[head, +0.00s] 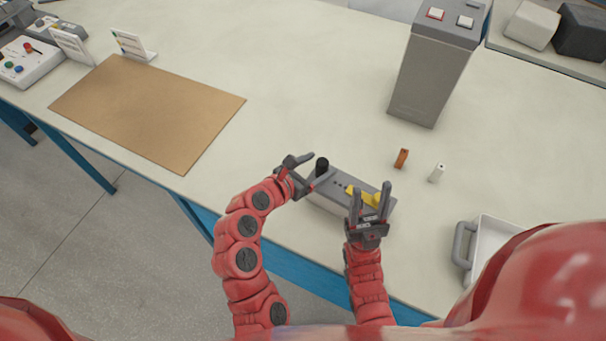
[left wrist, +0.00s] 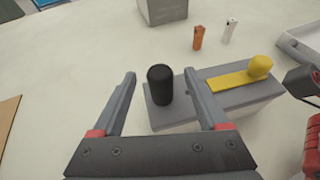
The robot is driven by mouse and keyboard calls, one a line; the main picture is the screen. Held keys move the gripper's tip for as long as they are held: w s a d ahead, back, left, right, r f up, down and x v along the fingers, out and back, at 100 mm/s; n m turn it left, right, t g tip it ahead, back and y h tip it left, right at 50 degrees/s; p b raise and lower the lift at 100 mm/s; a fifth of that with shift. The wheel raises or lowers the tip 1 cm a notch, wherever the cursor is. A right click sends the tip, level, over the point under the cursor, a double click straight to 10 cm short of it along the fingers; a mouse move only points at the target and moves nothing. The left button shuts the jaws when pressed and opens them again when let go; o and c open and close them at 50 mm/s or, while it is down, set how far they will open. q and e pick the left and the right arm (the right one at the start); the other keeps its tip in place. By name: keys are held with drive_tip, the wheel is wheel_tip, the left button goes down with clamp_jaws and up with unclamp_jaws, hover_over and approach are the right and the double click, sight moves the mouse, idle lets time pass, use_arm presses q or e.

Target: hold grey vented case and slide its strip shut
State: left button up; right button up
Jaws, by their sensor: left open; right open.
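The grey vented case (head: 335,206) lies near the table's front edge, with a black upright knob (head: 322,167) at its left end and a yellow strip with a raised tab (head: 371,197) toward its right. In the left wrist view the case (left wrist: 185,118), black knob (left wrist: 160,84) and yellow strip (left wrist: 232,80) show clearly. My left gripper (head: 318,168) is open, its fingers on either side of the black knob, apart from it. My right gripper (head: 371,190) is open at the case's right end, near the yellow tab; whether it touches is unclear.
An orange cell (head: 401,158) and a white cell (head: 437,173) stand behind the case. A tall grey box (head: 430,80) stands further back. A white handled bin (head: 491,244) is at the right. A brown mat (head: 145,108) lies left. The table between is clear.

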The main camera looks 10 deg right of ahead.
use_arm(q)
drive_tip(key=shift+p+x, duration=0.4)
drive_tip(key=shift+x, duration=2.15)
clamp_jaws()
